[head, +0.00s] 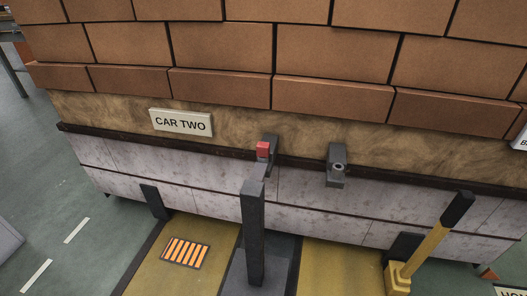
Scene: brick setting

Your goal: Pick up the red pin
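The red pin (263,149) shows as a small red block at the middle of the picture. It sits at a dark grey bracket (271,143) on the front of the brick-loaded car, just above the top of a dark upright post (254,235). Only its red end shows; any shaft is hidden. A second grey bracket (337,168) with a round hole is to the right, with no red piece in it. I cannot make out my gripper in this view.
The car carries stacked brown bricks (330,55) and a "CAR TWO" sign (181,122). A yellow lever with a black grip (457,210) stands at the lower right. An orange-striped plate (185,252) lies on the yellow floor. Green floor (70,190) is open at left.

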